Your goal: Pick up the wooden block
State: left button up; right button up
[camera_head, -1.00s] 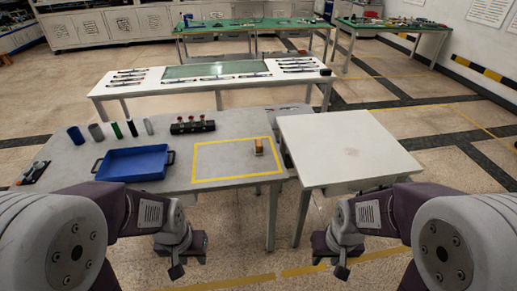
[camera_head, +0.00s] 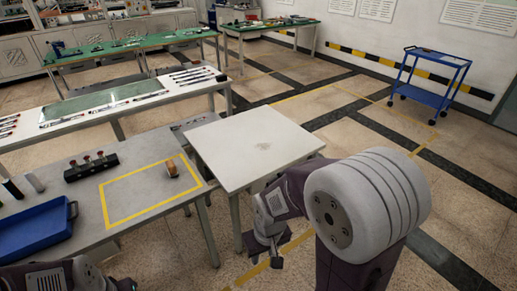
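The wooden block (camera_head: 172,169) is small and brown. It stands near the right side of the yellow taped rectangle (camera_head: 120,219) on the grey table (camera_head: 150,190). My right gripper (camera_head: 277,252) hangs low beside the white square table, to the right of and nearer than the block, well apart from it. Its fingers are too small and dark to tell whether they are open. My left arm shows only at the bottom left edge, and its gripper's fingers are out of view.
A blue tray (camera_head: 36,232) sits at the left of the grey table. A black holder (camera_head: 91,168) with several red-topped pieces stands behind the rectangle. An empty white square table (camera_head: 255,145) adjoins on the right. A blue cart (camera_head: 428,78) stands far right.

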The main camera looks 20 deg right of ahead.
aim_at(171, 167)
jog(key=i+l, duration=0.25)
jog(key=i+l+u, duration=0.15)
jog(key=l, duration=0.25)
jog(key=i+l, duration=0.35)
jog(key=i+l+u, duration=0.1)
jog(key=i+l, duration=0.15)
jog(key=l, duration=0.15)
jog(key=i+l+u, duration=0.1)
jog(key=i+l, duration=0.15)
jog(key=l, duration=0.15)
jog(key=i+l, duration=0.2)
jog(key=l, duration=0.2)
jog(key=i+l+u, duration=0.15)
jog(key=l, duration=0.25)
jog(key=i, duration=0.05)
